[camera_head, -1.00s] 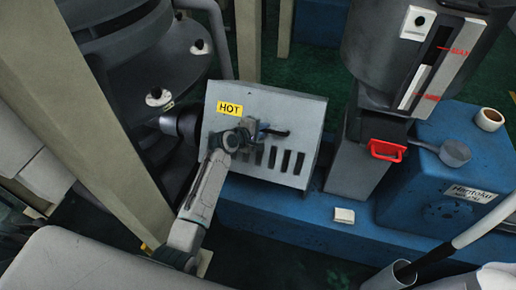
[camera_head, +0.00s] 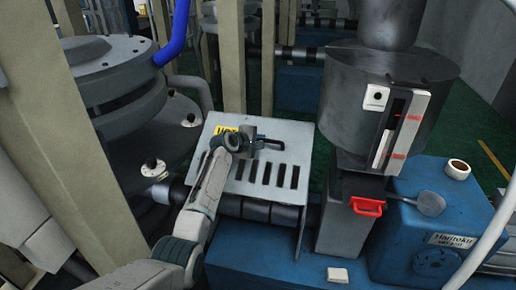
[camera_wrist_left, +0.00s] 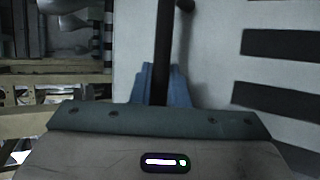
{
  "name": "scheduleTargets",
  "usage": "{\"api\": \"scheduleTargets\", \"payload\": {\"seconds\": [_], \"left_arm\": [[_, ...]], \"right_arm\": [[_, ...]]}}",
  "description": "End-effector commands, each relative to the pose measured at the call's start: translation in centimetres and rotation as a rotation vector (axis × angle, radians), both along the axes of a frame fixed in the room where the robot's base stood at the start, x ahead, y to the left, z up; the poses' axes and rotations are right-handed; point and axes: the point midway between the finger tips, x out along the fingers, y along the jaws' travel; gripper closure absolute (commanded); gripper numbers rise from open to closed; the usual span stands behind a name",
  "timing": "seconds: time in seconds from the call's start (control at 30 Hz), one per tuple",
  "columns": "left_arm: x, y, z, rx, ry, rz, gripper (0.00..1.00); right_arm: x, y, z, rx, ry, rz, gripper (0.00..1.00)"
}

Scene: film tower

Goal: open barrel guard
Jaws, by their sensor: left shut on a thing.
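The barrel guard (camera_head: 230,180) is a light grey panel with a yellow HOT label (camera_head: 229,130) and a row of dark slots. It is raised and tilted, and the dark barrel (camera_head: 257,211) with its bands shows below its lower edge. My left gripper (camera_head: 259,144) is shut on the guard's black handle (camera_head: 276,144). In the left wrist view, the handle (camera_wrist_left: 163,40) runs between the blue fingertips (camera_wrist_left: 163,84), with the slotted guard face (camera_wrist_left: 220,60) behind it. The arm partly covers the guard's left side. My right gripper is out of view.
A dark grey hopper (camera_head: 345,105) with a red-handled slide (camera_head: 367,206) stands right of the guard. A scoop (camera_head: 430,204) and a tape roll (camera_head: 457,169) lie on the blue machine housing (camera_head: 410,240). A beige post (camera_head: 68,150) stands left of my arm.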

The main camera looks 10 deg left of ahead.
Motion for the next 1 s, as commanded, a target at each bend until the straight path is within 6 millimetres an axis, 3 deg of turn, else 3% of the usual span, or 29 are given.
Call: {"api": "scheduleTargets", "payload": {"seconds": [0.37, 0.4, 0.5, 0.83, 1.0], "left_arm": [[0.1, 0.0, 0.0, 0.0, 0.001, 0.0, 1.0], [0.1, 0.0, 0.0, 0.0, 0.001, 0.0, 0.84], [0.1, 0.0, 0.0, 0.0, 0.002, 0.0, 0.64], [-0.1, 0.1, 0.0, 0.0, 0.001, 0.0, 0.64], [-1.3, 0.8, 0.6, 0.002, -0.002, 0.0, 0.64]], "right_arm": [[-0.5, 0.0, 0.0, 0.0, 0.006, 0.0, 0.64], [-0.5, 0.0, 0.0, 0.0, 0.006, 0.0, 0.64], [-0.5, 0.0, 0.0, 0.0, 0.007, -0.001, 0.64], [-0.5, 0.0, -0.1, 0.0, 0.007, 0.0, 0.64], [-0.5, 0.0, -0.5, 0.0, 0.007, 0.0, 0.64]]}}
